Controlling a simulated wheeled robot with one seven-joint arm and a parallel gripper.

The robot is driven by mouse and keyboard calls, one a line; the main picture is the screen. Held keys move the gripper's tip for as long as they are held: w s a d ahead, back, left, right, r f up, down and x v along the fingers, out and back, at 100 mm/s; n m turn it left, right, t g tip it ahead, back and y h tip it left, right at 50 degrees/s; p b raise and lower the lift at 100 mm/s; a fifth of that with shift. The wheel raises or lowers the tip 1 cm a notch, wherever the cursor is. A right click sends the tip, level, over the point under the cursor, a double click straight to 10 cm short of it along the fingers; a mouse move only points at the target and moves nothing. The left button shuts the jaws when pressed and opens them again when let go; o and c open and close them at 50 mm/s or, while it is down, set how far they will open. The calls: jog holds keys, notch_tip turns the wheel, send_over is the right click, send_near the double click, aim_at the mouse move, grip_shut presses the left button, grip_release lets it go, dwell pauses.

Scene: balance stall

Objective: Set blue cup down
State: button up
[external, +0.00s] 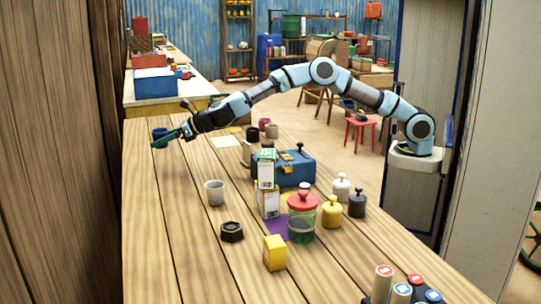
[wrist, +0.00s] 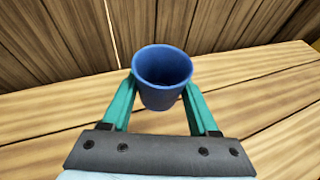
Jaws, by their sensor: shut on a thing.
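The blue cup (wrist: 163,93) is upright between the two green fingers of my gripper (wrist: 160,90) in the wrist view. My gripper is shut on it, with one finger at each side. In the external view the blue cup (external: 160,137) shows at the far left part of the wooden table (external: 165,210), at the end of my outstretched arm, with my gripper (external: 163,140) around it. I cannot tell whether the cup's bottom touches the table or hangs a little above it.
A pale grey cup (external: 214,193) and a dark hexagonal piece (external: 232,232) stand nearer the camera. A blue balance box (external: 290,170), cartons, a red-lidded jar (external: 302,218) and several knobbed weights fill the table's right side. A plank wall (wrist: 230,25) rises beyond the table edge.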

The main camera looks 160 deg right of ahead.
jog(key=s+m+g+h, duration=0.1)
jog(key=s+m+g, duration=0.3)
jog(key=s, duration=0.1)
jog(key=m+g, duration=0.5)
jog(key=g, duration=0.1)
send_over(196, 159)
jog(key=shift+g+y, duration=0.3)
jog(key=shift+g, duration=0.1)
notch_tip(196, 159, down, 9)
jog(key=shift+w+a+r+p, duration=0.1)
jog(key=shift+w+r+p, duration=0.1)
jog(key=shift+p, duration=0.1)
jog(key=shift+f, duration=0.15)
jog(key=o, duration=1.4)
jog(key=shift+c, duration=0.2)
